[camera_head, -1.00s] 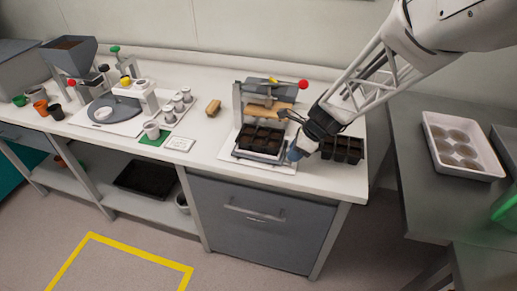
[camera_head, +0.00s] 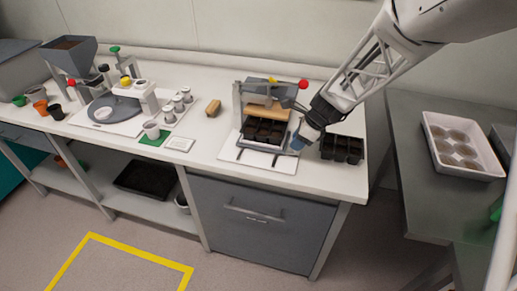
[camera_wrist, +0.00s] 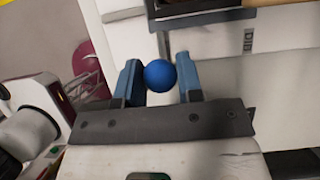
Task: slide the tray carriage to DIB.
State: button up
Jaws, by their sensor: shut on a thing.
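The tray carriage (camera_head: 270,147) is a grey plate on a white base with dark rails, bearing a black cell tray (camera_head: 265,129). It sits at the front of the press frame, its back part under the wooden bar. My gripper (camera_head: 298,145) is at its right front corner. In the wrist view my gripper (camera_wrist: 160,80) is shut on a blue ball knob (camera_wrist: 160,76), one finger on each side. The carriage's dark edge (camera_wrist: 205,18) shows above it.
The press frame (camera_head: 237,103) has a wooden bar (camera_head: 266,115) and a red-knobbed lever (camera_head: 303,85). A second black cell tray (camera_head: 342,148) stands close to the right of my gripper. A wooden block (camera_head: 213,108) lies to the left. The bench front (camera_head: 300,180) is clear.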

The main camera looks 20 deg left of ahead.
jog(key=shift+w, duration=2.65)
jog(key=o, duration=0.6)
jog(key=shift+o, duration=0.2)
jog(key=shift+r, duration=0.15)
notch_tip(320, 180, up, 8)
jog(key=shift+f, duration=3.35)
